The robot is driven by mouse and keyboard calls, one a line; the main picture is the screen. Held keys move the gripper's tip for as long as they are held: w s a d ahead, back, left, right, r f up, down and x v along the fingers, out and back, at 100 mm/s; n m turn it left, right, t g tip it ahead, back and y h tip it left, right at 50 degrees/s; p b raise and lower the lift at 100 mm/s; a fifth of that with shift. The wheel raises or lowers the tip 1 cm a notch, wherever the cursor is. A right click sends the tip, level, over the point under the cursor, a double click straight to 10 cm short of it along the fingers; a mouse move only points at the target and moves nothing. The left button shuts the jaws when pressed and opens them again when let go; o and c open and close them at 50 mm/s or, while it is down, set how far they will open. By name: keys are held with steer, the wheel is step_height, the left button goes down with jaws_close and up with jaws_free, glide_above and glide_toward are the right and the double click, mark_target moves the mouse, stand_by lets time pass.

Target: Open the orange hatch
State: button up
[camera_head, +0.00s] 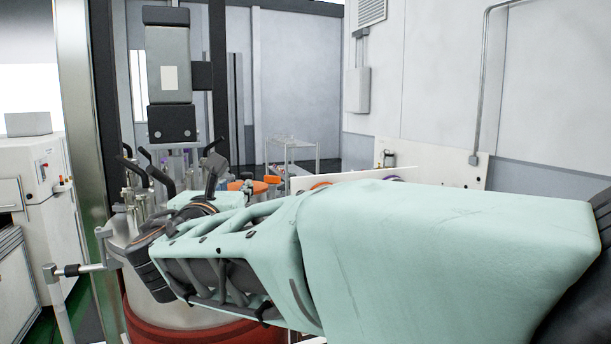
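I cannot pick out the orange hatch for certain. Small orange parts (268,181) show just behind my arm, near the middle of the head view, and my arm hides most of what is below them. My mint-green arm reaches from the right edge across the foreground to the left. I cannot make out my gripper or its fingertips. Several dark levers (158,178) stand up beyond the far end of my arm, and I cannot tell whether anything touches them.
A pale round vessel with a red lower band (190,334) stands below my arm. A grey block-shaped unit (168,62) rises above it on a tall metal frame. A white cabinet (38,180) is at left. A wire cart (291,153) stands farther back near the wall.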

mark_target(245, 176)
steer(key=w, duration=0.3)
steer(key=w+p, duration=0.1)
steer(key=w, duration=0.3)
steer(key=w+p, duration=0.1)
steer(key=w, duration=0.2)
steer(key=shift+w+a, duration=0.3)
jaws_close()
